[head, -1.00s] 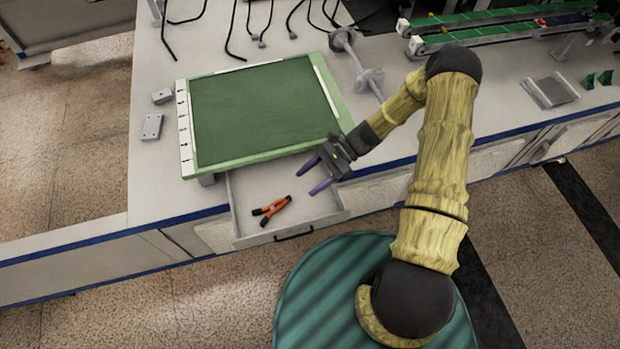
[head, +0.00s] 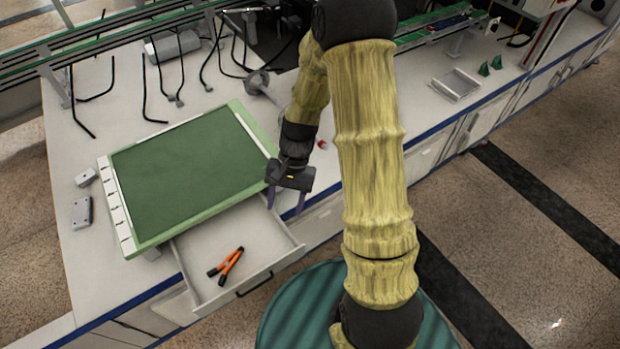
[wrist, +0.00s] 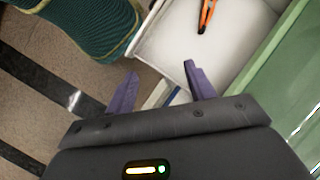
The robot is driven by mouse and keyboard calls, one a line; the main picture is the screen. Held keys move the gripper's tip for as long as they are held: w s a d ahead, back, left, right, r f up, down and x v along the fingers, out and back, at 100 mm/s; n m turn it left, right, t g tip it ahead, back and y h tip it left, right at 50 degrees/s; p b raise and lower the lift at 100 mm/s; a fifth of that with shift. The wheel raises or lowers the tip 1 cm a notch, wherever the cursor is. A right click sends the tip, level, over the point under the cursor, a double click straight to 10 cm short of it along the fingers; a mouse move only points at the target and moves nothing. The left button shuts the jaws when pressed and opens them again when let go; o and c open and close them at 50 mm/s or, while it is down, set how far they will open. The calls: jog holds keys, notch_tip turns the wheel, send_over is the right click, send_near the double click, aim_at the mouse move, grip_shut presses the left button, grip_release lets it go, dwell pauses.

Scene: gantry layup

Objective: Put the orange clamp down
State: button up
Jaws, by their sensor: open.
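The orange clamp (head: 231,260), with black ends, lies flat on the floor of the open drawer (head: 215,240) below the green mat. In the wrist view the clamp (wrist: 206,14) shows at the top edge, partly cut off, inside the white drawer (wrist: 178,45). My gripper (head: 285,203) is open and empty, above the drawer's right side and apart from the clamp. In the wrist view its two purple fingers (wrist: 160,85) are spread with nothing between them.
The green mat (head: 185,170) in its pale frame covers the worktop above the drawer. Small grey blocks (head: 82,212) lie to its left. A spindle (head: 258,82) stands behind it, and a grey tray (head: 456,84) is at right. Black cables stand at the back.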

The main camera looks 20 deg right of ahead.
jog(key=s+d+r+n+t+h, duration=0.2)
jog(key=r+n+t, duration=0.1)
jog(key=r, duration=0.3)
jog(key=s+d+r+n+t+h, duration=0.1)
jog(key=s+d+r+n+t, duration=0.1)
jog(key=r, duration=0.5)
jog(key=shift+s+d+n+t+h, duration=0.3)
jog(key=shift+d+n+t+h, duration=0.1)
jog(key=shift+t, duration=0.3)
jog(key=shift+w, duration=0.1)
